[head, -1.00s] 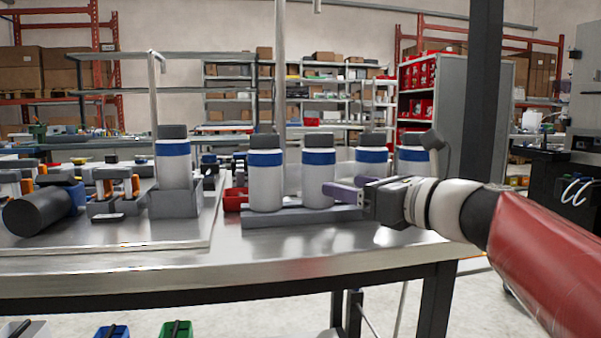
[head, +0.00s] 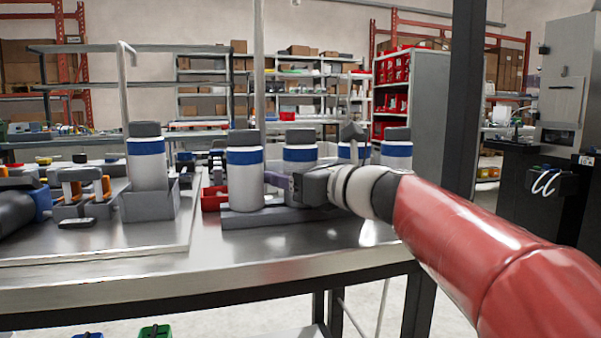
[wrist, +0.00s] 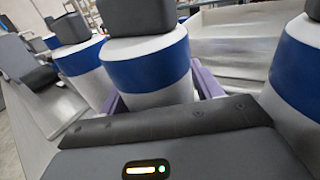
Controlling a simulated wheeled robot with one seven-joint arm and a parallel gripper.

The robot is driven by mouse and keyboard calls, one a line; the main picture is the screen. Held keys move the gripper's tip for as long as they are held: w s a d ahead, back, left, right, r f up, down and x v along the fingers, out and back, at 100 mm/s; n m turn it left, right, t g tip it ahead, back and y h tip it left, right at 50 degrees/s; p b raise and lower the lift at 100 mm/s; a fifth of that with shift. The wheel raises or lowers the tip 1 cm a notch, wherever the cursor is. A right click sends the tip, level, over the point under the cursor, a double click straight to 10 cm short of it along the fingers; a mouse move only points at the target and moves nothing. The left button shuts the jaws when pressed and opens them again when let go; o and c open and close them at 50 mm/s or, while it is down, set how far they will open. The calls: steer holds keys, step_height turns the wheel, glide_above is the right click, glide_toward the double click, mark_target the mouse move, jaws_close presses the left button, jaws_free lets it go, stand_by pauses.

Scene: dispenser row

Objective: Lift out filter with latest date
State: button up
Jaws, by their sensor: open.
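The filters are white cylinders with a blue band and a dark grey cap. In the head view, several stand in a row on a low grey rack (head: 245,218): the leftmost (head: 245,180), the second (head: 299,153), and others to the right, partly behind my arm. One more filter (head: 147,165) stands in a separate grey holder (head: 160,203) at left. My gripper (head: 288,188) is open at the second filter. In the wrist view, its purple fingers (wrist: 160,88) lie on either side of the central filter (wrist: 148,68); contact is unclear. No dates are readable.
Neighbouring filters stand close on the left (wrist: 85,65) and right (wrist: 298,75) in the wrist view. A red bin (head: 212,198) sits behind the rack. A thin upright post (head: 259,70) rises behind the row. The metal bench front (head: 300,250) is clear.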

steer(key=c, duration=1)
step_height(320, 180, up, 20)
steer(key=p, duration=0.7)
